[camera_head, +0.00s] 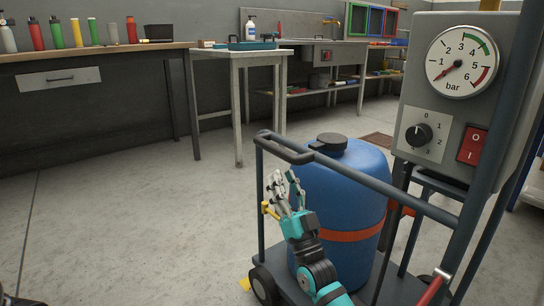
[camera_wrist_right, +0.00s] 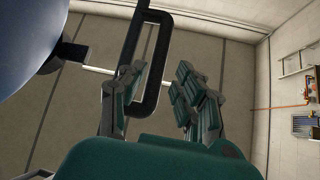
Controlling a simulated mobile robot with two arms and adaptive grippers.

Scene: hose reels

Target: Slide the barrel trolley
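The barrel trolley (camera_head: 285,149) is a dark grey tube frame on wheels, at the lower right of the head view. It carries an upright blue barrel (camera_head: 340,185) with a black cap and an orange band. My right gripper (camera_head: 282,185) is at the trolley's front left, below the top rail and in front of the barrel. In the right wrist view its fingers (camera_wrist_right: 160,88) are spread apart. A dark handle loop (camera_wrist_right: 150,50) reaches between them, closer to the left finger; I cannot tell whether they touch.
A grey control box (camera_head: 440,75) with gauge, dial and red switch stands close at right. A workbench (camera_head: 90,51) with bottles lines the left wall. A pale table (camera_head: 255,55) and a sink counter stand behind. The floor (camera_head: 130,215) left of the trolley is clear.

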